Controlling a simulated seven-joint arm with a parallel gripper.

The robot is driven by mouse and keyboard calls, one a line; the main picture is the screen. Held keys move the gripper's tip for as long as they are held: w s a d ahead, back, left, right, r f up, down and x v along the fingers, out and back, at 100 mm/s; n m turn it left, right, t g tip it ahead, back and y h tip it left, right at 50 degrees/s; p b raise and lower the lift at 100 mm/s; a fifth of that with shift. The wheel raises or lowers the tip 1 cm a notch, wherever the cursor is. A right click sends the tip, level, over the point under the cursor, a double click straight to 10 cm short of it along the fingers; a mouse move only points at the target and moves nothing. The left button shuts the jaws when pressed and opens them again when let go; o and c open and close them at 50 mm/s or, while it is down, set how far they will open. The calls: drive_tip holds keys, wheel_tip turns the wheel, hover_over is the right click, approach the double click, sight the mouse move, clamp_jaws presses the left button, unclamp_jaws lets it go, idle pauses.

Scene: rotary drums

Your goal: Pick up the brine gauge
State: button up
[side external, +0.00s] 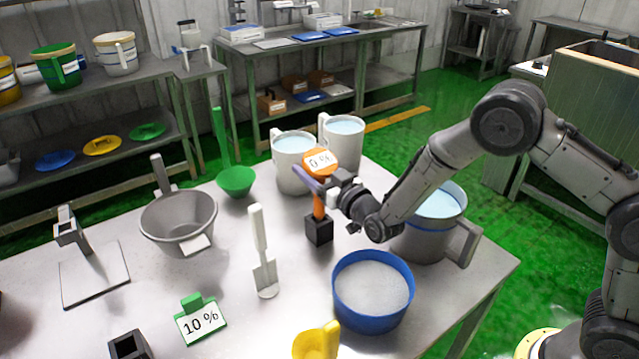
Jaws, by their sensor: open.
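The brine gauge (320,161) seems to be the orange tool with a round head marked "0 %". It stands upright on its orange stem in a small black block (318,231) on the table. My gripper (317,187) is open at the upper stem, just below the head. Its fingers cross the stem's outline and appear to lie on either side of it. They hide part of the stem, and I cannot tell whether they touch it.
White jugs (294,165) of liquid stand behind the gauge. A blue tub (372,292) of white grains is in front, and a grey pot (436,222) is under my arm.

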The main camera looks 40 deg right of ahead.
drive_tip(key=shift+w, duration=0.5)
clamp_jaws()
drive_tip(key=shift+r, duration=0.1)
